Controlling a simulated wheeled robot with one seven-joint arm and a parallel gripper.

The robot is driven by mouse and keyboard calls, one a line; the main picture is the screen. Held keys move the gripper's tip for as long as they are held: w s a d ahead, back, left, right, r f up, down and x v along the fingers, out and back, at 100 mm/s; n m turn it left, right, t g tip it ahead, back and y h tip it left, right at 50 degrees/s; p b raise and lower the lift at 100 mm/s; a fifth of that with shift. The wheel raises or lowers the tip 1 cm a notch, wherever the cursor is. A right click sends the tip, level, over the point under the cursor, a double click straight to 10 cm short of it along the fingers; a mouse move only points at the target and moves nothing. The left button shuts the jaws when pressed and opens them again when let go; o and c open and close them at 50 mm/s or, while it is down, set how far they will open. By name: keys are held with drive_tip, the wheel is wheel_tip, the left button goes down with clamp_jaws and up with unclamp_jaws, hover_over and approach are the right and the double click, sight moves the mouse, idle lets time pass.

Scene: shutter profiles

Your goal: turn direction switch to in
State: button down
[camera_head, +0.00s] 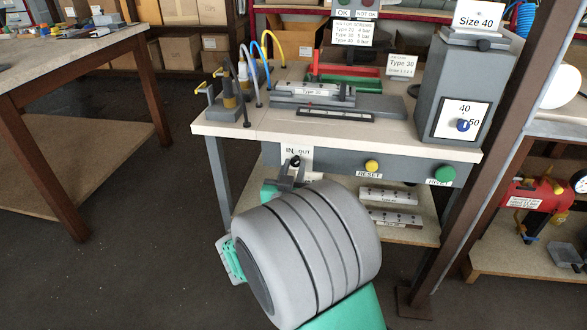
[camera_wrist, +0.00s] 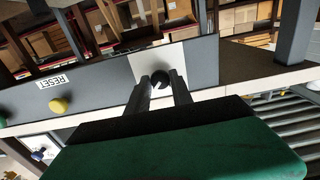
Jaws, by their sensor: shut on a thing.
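The direction switch (camera_head: 296,162) is a small black knob on a white plate marked IN and OUT, at the left of the workbench's grey front panel. In the wrist view the dark round knob (camera_wrist: 160,81) sits between the two fingertips. My gripper (camera_head: 291,172) reaches up to the panel from below, its fingers closed around the knob; it also shows in the wrist view (camera_wrist: 161,83). My arm hides the area below the switch. The knob's exact setting cannot be told.
A yellow RESET button (camera_head: 371,166) and a green button (camera_head: 444,174) are on the same panel to the right. The bench top (camera_head: 230,131) carries a fixture and hoses. A brown post (camera_head: 478,170) stands at the right. Open floor lies at the left.

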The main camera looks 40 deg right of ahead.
drive_tip(key=shift+n, duration=0.3)
drive_tip(key=n, duration=0.3)
drive_tip(key=shift+n+p, duration=0.3)
drive_tip(key=shift+p, duration=0.1)
drive_tip(key=n+p, duration=0.1)
drive_tip(key=n, duration=0.3)
drive_tip(key=shift+s+r+n, duration=0.1)
drive_tip(key=shift+n, duration=0.2)
drive_tip(key=n+p, duration=0.2)
drive_tip(key=n, duration=0.3)
drive_tip(key=shift+p, duration=0.4)
drive_tip(key=shift+n+p, duration=0.85)
drive_tip(key=shift+n, duration=1.15)
drive_tip(key=c, duration=1.1)
unclamp_jaws()
drive_tip(key=shift+c, duration=0.2)
